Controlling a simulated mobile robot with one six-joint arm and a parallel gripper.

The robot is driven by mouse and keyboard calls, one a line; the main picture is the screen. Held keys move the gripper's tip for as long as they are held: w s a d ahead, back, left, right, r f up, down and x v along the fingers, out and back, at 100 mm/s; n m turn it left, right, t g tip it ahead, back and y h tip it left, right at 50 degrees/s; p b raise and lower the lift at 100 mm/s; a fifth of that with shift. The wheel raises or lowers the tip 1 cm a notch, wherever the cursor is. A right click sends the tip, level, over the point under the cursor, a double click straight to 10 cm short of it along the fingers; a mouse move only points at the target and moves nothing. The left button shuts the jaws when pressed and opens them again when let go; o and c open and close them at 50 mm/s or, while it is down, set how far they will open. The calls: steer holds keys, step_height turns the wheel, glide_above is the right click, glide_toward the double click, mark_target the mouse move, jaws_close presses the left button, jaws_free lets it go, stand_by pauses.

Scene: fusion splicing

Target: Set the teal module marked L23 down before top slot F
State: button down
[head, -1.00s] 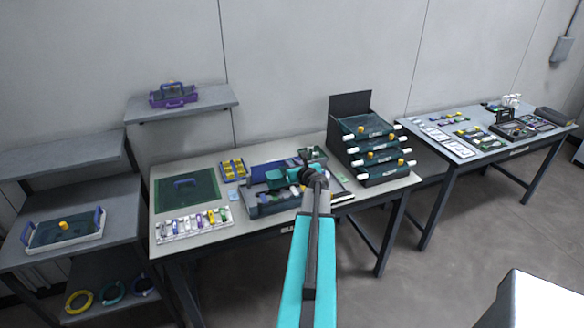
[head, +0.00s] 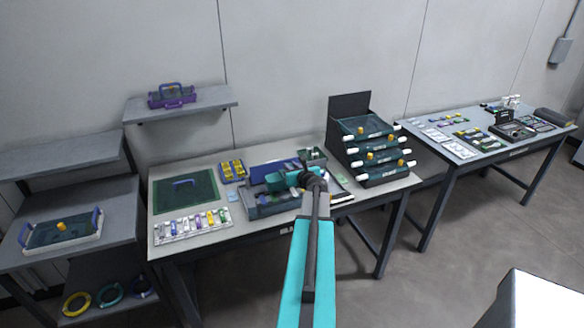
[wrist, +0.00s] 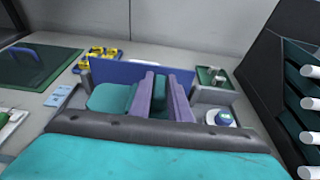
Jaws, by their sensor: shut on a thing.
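My gripper (wrist: 163,100) is shut with its two purple-grey fingers around a dark teal block (wrist: 159,97), which I take to be the module. Its L23 mark is not readable. In the head view my gripper end is over the grey and blue bench unit (head: 262,205) on the middle table, and my arm hides part of that unit. In the wrist view the unit's upright blue panel (wrist: 118,72) stands behind the fingers. A teal patch lies left of the fingers. No slot letter F can be read, and the space below the block is hidden.
A dark rack (head: 372,150) with several tilted trays and white handles stands right of the unit. A green mat (head: 185,200), a yellow-filled bin (head: 232,170) and a white strip of coloured pieces (head: 190,227) are to the left. A small green-lined bin (wrist: 212,78) is behind right.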

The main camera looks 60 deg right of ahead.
steer(key=c, duration=1.6)
jaws_free()
steer(key=shift+c, duration=0.2)
steer(key=shift+r, duration=0.15)
steer(key=shift+r+p, duration=0.6)
steer(key=shift+r, duration=0.05)
steer(key=b+v, duration=0.3)
steer(key=v, duration=0.9)
steer(key=shift+f, duration=0.15)
